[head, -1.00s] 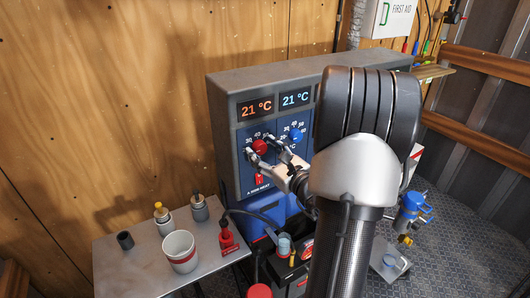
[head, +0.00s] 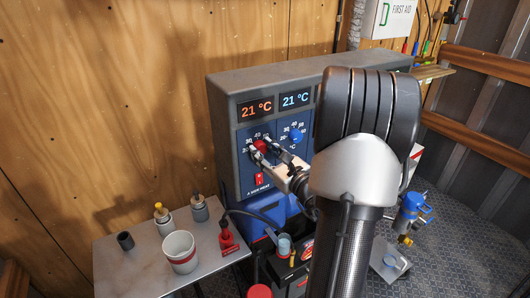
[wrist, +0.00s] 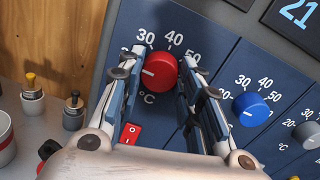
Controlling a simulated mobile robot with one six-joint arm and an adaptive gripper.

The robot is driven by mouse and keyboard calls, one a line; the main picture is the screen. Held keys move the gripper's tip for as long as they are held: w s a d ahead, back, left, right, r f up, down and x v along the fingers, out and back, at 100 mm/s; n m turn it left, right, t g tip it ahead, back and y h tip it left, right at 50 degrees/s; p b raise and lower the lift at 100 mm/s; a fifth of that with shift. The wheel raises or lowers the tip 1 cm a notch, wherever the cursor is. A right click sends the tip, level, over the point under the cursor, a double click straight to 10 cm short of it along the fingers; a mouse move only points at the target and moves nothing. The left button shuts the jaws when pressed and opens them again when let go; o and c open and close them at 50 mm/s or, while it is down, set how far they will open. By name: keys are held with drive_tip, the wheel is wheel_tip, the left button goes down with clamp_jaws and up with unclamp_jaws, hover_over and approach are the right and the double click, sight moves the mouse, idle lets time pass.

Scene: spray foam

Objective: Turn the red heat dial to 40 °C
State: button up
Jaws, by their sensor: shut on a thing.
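The red heat dial (head: 260,145) sits on the blue front of the grey machine, below an orange display (head: 257,108) reading 21 °C. In the wrist view the red dial (wrist: 159,71) is between my two fingers, and its white pointer line points to the left, below the 30 mark. The 30, 40 and 50 marks show around it; the left finger covers the scale below 30. My gripper (head: 261,148) is shut on the dial, one finger on each side; it also shows in the wrist view (wrist: 158,76).
A blue dial (head: 295,136) with its own scale is just right of the red one, under a blue 21 °C display (head: 296,99). A red rocker switch (head: 259,180) is below the red dial. A side table (head: 130,262) holds a cup and bottles.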

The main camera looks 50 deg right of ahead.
drive_tip(key=m+p, duration=0.2)
drive_tip(key=m, duration=0.2)
drive_tip(key=m+p, duration=0.2)
drive_tip(key=m, duration=0.2)
drive_tip(key=shift+m+p, duration=0.3)
drive_tip(key=shift+m, duration=0.1)
drive_tip(key=m+p, duration=0.3)
drive_tip(key=m, duration=0.1)
drive_tip(key=shift+m+h, duration=0.4)
drive_tip(key=shift+f+m+p, duration=0.1)
drive_tip(key=shift+m+p, duration=1.25)
drive_tip(key=shift+m, duration=0.75)
drive_tip(key=shift+m+h, duration=0.3)
drive_tip(key=o, duration=1.1)
drive_tip(key=shift+c, duration=0.2)
